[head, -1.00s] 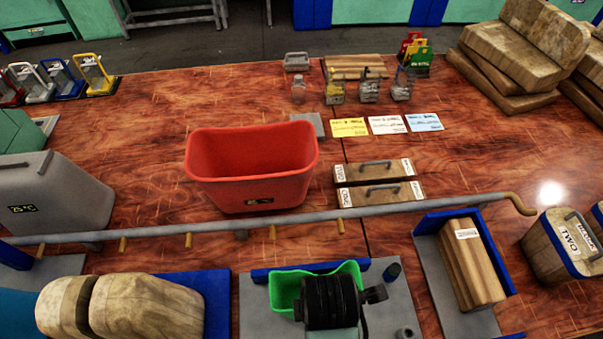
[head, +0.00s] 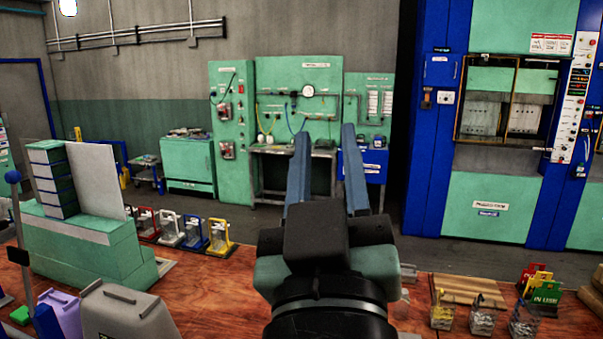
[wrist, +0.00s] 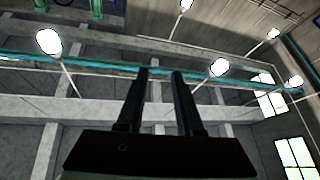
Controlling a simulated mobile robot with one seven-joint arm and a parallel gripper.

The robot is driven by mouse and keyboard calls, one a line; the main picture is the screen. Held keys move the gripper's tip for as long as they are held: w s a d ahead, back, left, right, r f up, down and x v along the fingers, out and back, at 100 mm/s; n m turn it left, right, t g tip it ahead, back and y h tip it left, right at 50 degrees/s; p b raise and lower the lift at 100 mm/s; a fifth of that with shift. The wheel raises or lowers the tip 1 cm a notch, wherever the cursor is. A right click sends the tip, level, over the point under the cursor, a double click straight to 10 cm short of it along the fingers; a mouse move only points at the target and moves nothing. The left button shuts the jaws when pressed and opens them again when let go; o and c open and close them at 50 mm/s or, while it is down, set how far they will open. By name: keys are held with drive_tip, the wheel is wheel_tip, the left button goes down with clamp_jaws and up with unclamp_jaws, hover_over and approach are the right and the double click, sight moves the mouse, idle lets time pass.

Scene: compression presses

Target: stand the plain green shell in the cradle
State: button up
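My gripper (head: 327,145) stands upright in the middle of the head view, its two blue fingers apart with nothing between them. In the wrist view my gripper (wrist: 160,76) points up at the ceiling and its gap is empty. The plain green shell and the cradle cannot be made out in the present views. A small bright green piece (head: 19,315) lies at the lower left of the table, too small to identify.
The wooden table (head: 200,305) runs along the bottom. A grey container (head: 125,312) and a purple one (head: 62,312) stand at left, before a green block (head: 85,245). Several small coloured-frame holders (head: 219,233) line the far edge. Clear jars (head: 442,315) stand at right.

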drive_tip(key=s+a+r+m+t+y, duration=0.1)
drive_tip(key=s+r+t, duration=0.3)
drive_tip(key=r, duration=0.5)
drive_tip(key=shift+s+a+m, duration=0.55)
drive_tip(key=shift+s+m, duration=0.05)
drive_tip(key=shift+s, duration=0.65)
wheel_tip(320, 180, down, 2)
drive_tip(key=shift+f+b, duration=0.25)
drive_tip(key=shift+b, duration=0.95)
